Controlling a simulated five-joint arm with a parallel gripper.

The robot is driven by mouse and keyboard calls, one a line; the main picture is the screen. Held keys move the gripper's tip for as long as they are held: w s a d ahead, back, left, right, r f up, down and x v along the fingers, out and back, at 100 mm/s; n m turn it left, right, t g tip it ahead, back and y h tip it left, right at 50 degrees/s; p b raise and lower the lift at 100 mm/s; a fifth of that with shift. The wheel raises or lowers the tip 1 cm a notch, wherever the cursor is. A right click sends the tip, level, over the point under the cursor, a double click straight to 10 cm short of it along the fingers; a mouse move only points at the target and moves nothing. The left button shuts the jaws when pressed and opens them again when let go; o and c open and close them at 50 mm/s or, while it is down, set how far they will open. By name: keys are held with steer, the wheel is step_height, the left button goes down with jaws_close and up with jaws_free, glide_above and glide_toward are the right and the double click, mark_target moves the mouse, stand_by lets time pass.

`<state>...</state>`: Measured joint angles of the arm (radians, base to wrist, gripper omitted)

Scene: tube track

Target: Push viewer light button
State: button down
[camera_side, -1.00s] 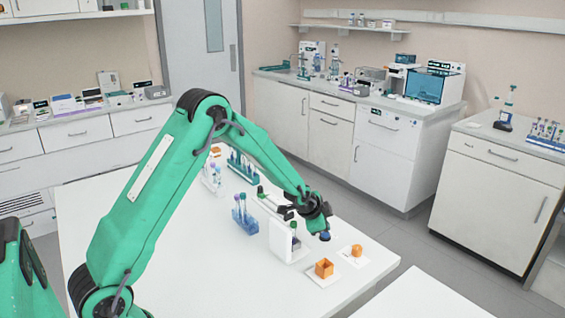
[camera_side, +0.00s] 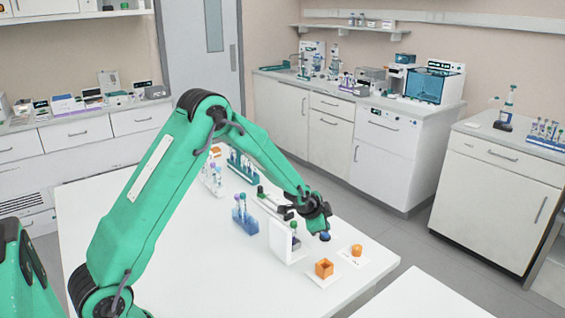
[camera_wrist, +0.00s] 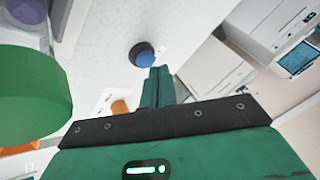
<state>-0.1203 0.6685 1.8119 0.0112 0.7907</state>
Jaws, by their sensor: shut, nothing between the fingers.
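The light button is a blue dome on a black base (camera_wrist: 142,55), in the upper middle of the wrist view. In the side view its blue top (camera_side: 324,237) shows just below my gripper (camera_side: 320,224). The white viewer (camera_side: 282,239) stands upright on the table to the left of the button, with a capped tube (camera_side: 295,236) in front of it. My gripper is shut and empty. In the wrist view its fingertips (camera_wrist: 154,74) appear very near the button's edge; I cannot tell whether they touch it.
A blue tube rack (camera_side: 245,220) stands left of the viewer. A large green cap (camera_wrist: 32,95) fills the wrist view's left side.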

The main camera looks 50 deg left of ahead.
steer(key=shift+f, duration=0.55)
stand_by(1.1)
steer(key=shift+r, duration=0.75)
steer(key=shift+r, duration=2.85)
